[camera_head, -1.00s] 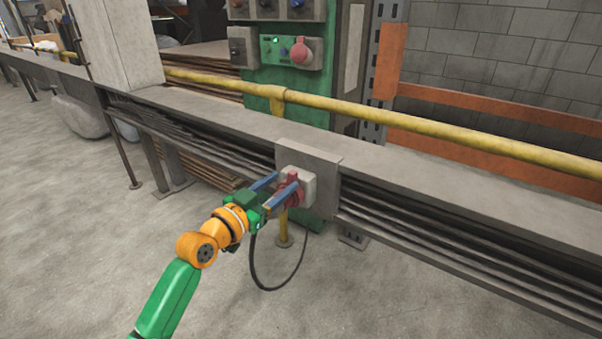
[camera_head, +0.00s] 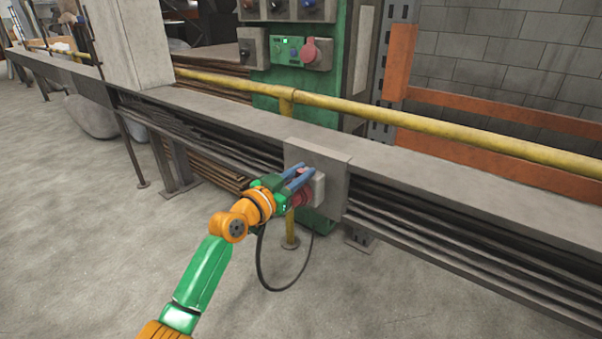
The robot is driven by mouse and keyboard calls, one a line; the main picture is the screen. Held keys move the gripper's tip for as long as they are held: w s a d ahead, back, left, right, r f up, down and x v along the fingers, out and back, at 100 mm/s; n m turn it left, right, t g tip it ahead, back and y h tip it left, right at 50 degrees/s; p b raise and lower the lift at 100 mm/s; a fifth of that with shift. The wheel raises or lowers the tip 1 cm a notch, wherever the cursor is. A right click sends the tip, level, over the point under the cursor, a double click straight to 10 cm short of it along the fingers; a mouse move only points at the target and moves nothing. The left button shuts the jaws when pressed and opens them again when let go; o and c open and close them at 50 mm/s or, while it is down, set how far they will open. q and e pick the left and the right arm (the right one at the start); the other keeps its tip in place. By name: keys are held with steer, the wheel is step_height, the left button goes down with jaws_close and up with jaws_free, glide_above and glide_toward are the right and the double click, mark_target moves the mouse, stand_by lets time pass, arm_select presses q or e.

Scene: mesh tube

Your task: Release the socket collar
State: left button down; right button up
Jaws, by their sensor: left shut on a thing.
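The red socket collar (camera_head: 301,200) sits on the front of a small pale socket box (camera_head: 319,188), which is fixed to a grey plate (camera_head: 337,172) on the long beam. My left gripper (camera_head: 303,180) reaches it from the left. Its blue fingers are shut on the collar and hide much of it. A dark cable (camera_head: 262,268) hangs in a loop below the gripper and collar. My right gripper is not in view.
The grey beam (camera_head: 450,180) runs across the view, with a yellow rail (camera_head: 420,124) above it. A yellow post (camera_head: 290,230) stands on the floor close behind the cable. The concrete floor in front is open.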

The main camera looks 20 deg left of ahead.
arm_select(q)
steer(key=shift+a+n, duration=0.25)
steer(key=shift+n, duration=0.15)
steer(key=shift+w+a+n, duration=0.15)
steer(key=shift+a+n, duration=0.05)
steer(key=shift+n, duration=0.2)
steer(key=c, duration=0.8)
jaws_free()
steer(key=shift+o, duration=0.2)
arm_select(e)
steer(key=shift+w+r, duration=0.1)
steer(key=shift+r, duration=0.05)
